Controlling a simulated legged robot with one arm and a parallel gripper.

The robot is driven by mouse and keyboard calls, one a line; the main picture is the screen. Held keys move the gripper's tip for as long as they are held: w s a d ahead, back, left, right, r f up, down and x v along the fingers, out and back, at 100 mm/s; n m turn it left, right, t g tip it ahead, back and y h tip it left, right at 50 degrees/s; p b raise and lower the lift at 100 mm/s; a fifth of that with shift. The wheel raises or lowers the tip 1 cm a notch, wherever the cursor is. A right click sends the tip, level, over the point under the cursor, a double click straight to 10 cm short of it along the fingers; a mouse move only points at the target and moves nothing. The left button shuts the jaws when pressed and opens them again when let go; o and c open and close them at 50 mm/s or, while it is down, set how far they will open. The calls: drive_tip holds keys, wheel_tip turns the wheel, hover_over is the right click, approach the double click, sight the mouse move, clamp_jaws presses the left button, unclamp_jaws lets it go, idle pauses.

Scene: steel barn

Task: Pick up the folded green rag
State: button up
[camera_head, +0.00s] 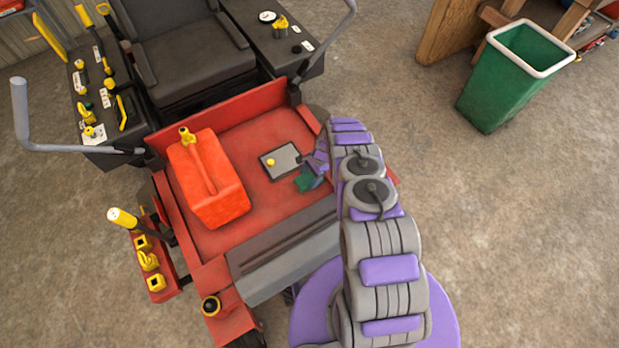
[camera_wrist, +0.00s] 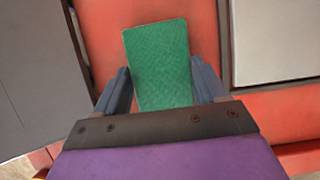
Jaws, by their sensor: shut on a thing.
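The folded green rag (camera_wrist: 158,60) is a flat green rectangle between the two fingers of my gripper (camera_wrist: 162,88) in the wrist view. The gripper is shut on it. In the head view the rag (camera_head: 305,182) shows as a small green patch over the red deck, beside my gripper (camera_head: 313,173). My arm hides part of it there. I cannot tell whether the rag touches the deck.
The red deck (camera_head: 262,205) belongs to a machine with a black seat (camera_head: 195,50). A red fuel can (camera_head: 207,185) stands left on the deck. A grey plate with a yellow knob (camera_head: 284,157) lies near the rag. A green bin (camera_head: 512,78) stands on open floor at right.

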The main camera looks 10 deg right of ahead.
sight(310, 178)
wheel_tip(310, 178, up, 9)
drive_tip(key=p, duration=0.2)
drive_tip(key=shift+p, duration=0.3)
drive_tip(key=shift+r, duration=0.1)
